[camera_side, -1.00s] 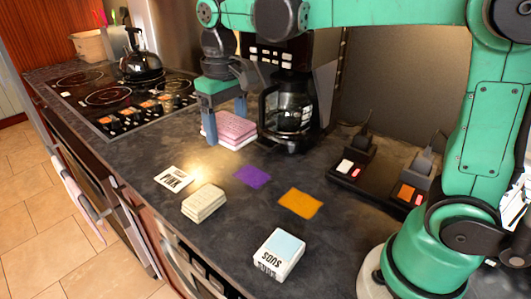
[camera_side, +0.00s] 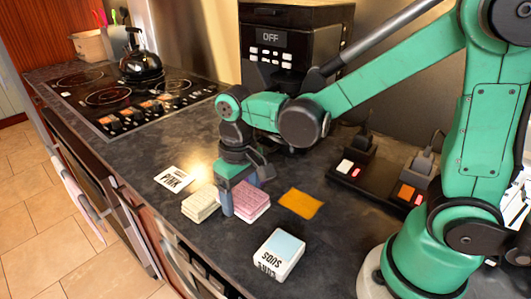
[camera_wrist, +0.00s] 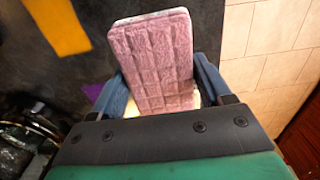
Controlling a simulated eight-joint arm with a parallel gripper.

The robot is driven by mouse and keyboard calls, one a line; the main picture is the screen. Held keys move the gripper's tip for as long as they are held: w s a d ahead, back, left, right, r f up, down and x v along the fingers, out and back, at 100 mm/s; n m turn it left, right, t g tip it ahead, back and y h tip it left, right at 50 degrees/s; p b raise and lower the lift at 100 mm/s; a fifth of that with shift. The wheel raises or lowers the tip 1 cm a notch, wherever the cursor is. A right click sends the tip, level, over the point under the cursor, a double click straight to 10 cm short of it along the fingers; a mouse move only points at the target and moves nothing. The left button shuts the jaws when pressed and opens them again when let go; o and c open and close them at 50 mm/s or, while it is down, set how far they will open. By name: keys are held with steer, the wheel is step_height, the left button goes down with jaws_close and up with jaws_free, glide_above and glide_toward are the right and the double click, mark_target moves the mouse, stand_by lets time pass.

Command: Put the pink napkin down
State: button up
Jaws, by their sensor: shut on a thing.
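The pink napkin (camera_side: 250,203) is a thick, quilted, folded stack. My gripper (camera_side: 240,194) is shut on it, with one finger on each side, and points down. In the side view the napkin is just right of a cream napkin stack (camera_side: 201,204) and low near the counter; I cannot tell whether it touches the counter. In the wrist view the pink napkin (camera_wrist: 155,60) sticks out between the blue fingers. A white card reading PINK (camera_side: 175,179) lies flat to the left, behind the cream stack.
A purple patch (camera_wrist: 93,92) shows partly in the wrist view. A black switch panel (camera_side: 378,180) is at the right. The stove (camera_side: 120,95) is at the back left.

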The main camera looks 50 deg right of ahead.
mark_target(244, 229)
steer(key=shift+f, duration=3.55)
steer(key=shift+f, duration=0.25)
steer(key=shift+f, duration=0.25)
steer(key=o, duration=1.2)
step_height(244, 229, up, 13)
steer(key=shift+f, duration=0.1)
steer(key=shift+s+d+r+t, duration=0.3)
steer(key=shift+s+d+t, duration=0.15)
steer(key=shift+d+t, duration=0.65)
steer(key=shift+s+d+r+t, duration=0.45)
steer(key=shift+d+t, duration=0.4)
steer(key=shift+t, duration=0.45)
steer(key=shift+s+d+r+t, duration=0.2)
steer(key=shift+s+d+t, duration=0.3)
steer(key=shift+d+t, duration=0.6)
steer(key=shift+a, duration=0.15)
